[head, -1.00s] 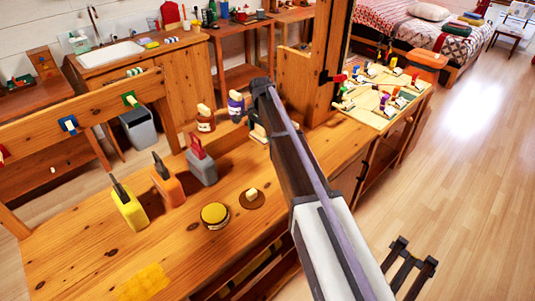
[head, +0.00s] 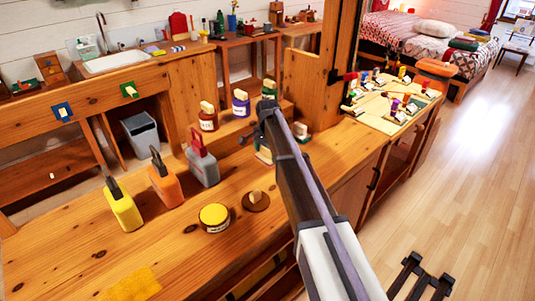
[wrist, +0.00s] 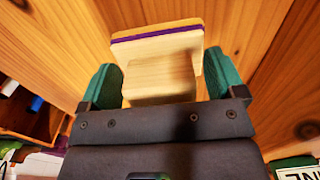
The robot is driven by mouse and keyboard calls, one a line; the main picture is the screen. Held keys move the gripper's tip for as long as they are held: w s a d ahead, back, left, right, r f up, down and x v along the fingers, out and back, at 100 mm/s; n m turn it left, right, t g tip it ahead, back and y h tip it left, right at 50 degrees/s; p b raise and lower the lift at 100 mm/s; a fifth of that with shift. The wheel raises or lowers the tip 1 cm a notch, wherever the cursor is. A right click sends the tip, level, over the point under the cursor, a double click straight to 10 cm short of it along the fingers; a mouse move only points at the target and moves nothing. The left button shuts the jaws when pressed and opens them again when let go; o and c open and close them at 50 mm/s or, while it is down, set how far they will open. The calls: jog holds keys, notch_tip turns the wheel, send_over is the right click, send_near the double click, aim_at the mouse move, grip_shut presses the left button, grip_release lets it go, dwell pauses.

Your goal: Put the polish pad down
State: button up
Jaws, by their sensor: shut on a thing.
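The polish pad (wrist: 160,78) looks like a pale wooden block with a thin purple layer along its far edge, seen in the wrist view. My gripper (wrist: 163,88) is shut on it, with a green finger on each side of the block. In the head view my gripper (head: 266,108) is over the far part of the wooden workbench (head: 190,253), near the jars. The pad is hard to make out there beside the dark arm. I cannot tell whether it touches the wood.
A brown jar (head: 208,117), a purple jar (head: 240,103) and a green jar (head: 269,88) stand close behind my gripper. A yellow tin (head: 214,217) and a brown disc (head: 256,201) lie nearer. Yellow (head: 123,207), orange (head: 165,186) and grey (head: 202,163) cans stand left.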

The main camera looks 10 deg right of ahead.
jog(key=o, duration=0.6)
jog(key=shift+f, duration=0.1)
jog(key=shift+c, duration=0.2)
notch_tip(320, 180, up, 13)
jog(key=p, duration=1.3)
jog(key=s+n, duration=1.1)
jog(key=s, duration=2.3)
jog(key=shift+s+f+n+b, duration=0.15)
jog(key=shift+f+n+b, duration=0.15)
jog(key=shift+f+n, duration=0.1)
